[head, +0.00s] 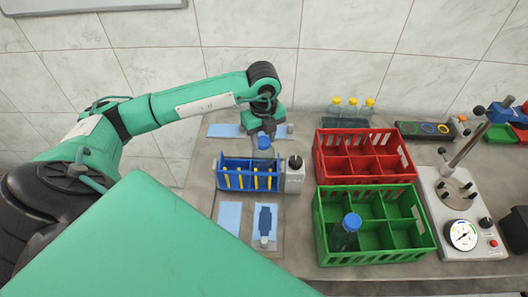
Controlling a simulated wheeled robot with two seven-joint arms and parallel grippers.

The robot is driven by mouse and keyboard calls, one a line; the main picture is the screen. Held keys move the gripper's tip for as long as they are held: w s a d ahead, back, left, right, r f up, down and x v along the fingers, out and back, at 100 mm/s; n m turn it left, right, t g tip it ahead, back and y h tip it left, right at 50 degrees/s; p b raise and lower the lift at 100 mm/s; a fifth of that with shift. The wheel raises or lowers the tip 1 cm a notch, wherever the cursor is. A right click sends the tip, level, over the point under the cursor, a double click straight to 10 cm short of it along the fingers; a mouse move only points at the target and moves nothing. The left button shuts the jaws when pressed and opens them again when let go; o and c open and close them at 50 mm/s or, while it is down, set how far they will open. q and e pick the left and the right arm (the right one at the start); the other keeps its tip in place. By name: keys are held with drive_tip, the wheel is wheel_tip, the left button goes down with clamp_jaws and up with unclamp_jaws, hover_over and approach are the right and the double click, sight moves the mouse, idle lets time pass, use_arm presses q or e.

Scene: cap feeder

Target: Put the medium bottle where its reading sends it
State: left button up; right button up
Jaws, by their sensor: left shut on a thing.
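My left gripper (264,131) reaches in from the left, points down and is shut on a blue-capped bottle (263,145). The bottle is upright over the blue rack (233,183); its lower part is hard to make out there, so I cannot tell whether it touches the rack. Another blue-capped bottle (348,232) stands in a front left compartment of the green crate (377,260). The red crate (362,179) sits behind the green one and shows no bottle. A tester with a round dial (462,235) stands at the right; its reading is too small to tell. My right gripper is not in view.
A grey box with a black knob (294,178) adjoins the rack. Light blue mats (229,217) lie in front, one with a dark blue shape (265,220). Several yellow-capped bottles (352,107) stand at the back. The tester's post (466,148) leans up beside the crates.

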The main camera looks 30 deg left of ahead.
use_arm(q)
drive_tip(key=shift+r, duration=0.2)
wheel_tip(320, 180, up, 13)
drive_tip(key=p, duration=0.7)
drive_tip(key=shift+f, duration=0.15)
idle(1.5)
idle(0.6)
